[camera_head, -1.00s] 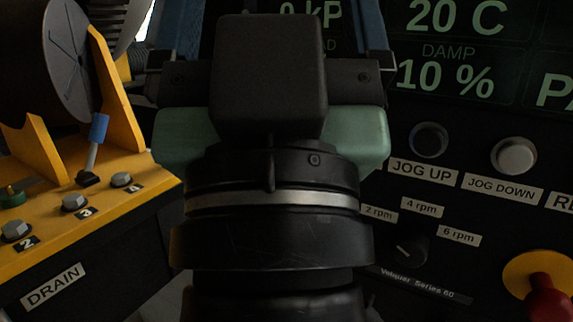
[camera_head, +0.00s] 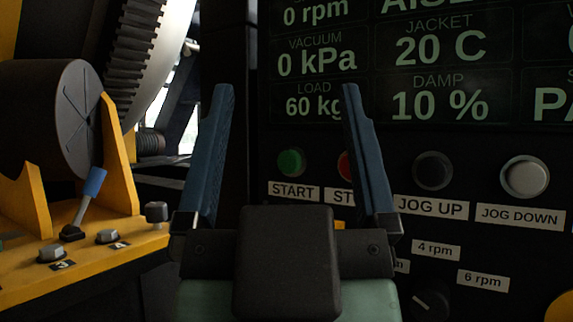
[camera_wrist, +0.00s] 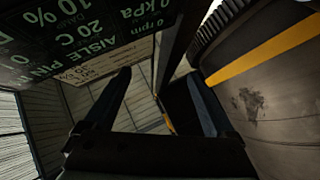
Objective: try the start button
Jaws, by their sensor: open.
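The green start button (camera_head: 291,163) is on the dark panel, above a white START label (camera_head: 293,191). In the head view it shows between my two blue fingers. My gripper (camera_head: 288,95) is open and empty, its fingers pointing up in the picture. It appears in front of the panel; I cannot tell the gap to the button. In the wrist view my gripper (camera_wrist: 163,85) is also open with nothing between the fingers, and the start button is not visible there. The red stop button (camera_head: 346,166) is partly hidden behind my right finger.
Right of the buttons are the JOG UP button (camera_head: 433,171), JOG DOWN button (camera_head: 525,177) and a speed knob (camera_head: 431,302). A display (camera_head: 420,70) is above. A yellow bracket base (camera_head: 110,262) with a blue-tipped lever (camera_head: 90,190) stands at the left.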

